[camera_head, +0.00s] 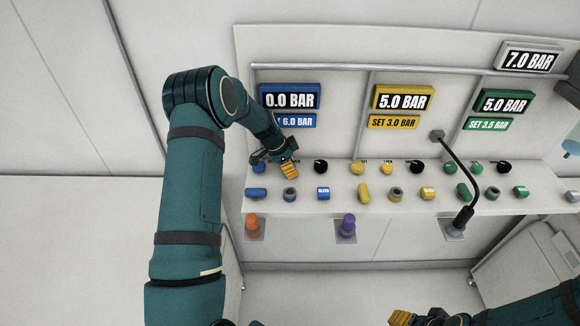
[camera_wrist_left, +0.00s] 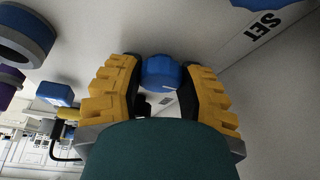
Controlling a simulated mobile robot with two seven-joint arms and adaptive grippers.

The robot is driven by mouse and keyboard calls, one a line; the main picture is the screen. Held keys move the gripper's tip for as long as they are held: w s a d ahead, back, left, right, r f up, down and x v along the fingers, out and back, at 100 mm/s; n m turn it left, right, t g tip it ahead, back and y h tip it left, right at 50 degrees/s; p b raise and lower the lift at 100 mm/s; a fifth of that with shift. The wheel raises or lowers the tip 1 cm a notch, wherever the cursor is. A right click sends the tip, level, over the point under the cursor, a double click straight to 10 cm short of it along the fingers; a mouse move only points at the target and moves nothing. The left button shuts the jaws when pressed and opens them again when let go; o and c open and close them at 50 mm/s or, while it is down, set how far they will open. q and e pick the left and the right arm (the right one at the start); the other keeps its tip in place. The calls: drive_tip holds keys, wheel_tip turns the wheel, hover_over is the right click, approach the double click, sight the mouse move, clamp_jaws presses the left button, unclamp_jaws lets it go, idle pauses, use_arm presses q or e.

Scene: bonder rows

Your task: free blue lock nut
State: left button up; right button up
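My left gripper (camera_head: 287,163) is at the upper row of controls on the left of the panel. In the left wrist view, a round blue knob-like part (camera_wrist_left: 161,74) with a white line sits between its yellow fingers, with no clear gap on either side. I cannot tell from its shape whether it is the lock nut. The gripper hides it in the head view. Another blue knob (camera_head: 258,167) shows just left of the gripper. My right gripper (camera_head: 418,318) shows only partly at the bottom edge, away from the panel; its finger state is unclear.
Below the gripper are a blue lever (camera_head: 256,192), a blue-grey ring (camera_head: 290,195) and a blue labelled block (camera_head: 323,193). A black knob (camera_head: 320,166) stands to the right. The blue display (camera_head: 290,97) above reads 0.0 BAR. A black gooseneck (camera_head: 462,180) rises at the right.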

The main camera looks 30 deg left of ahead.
use_arm(q)
drive_tip(key=c, duration=0.4)
drive_tip(key=shift+o, duration=0.2)
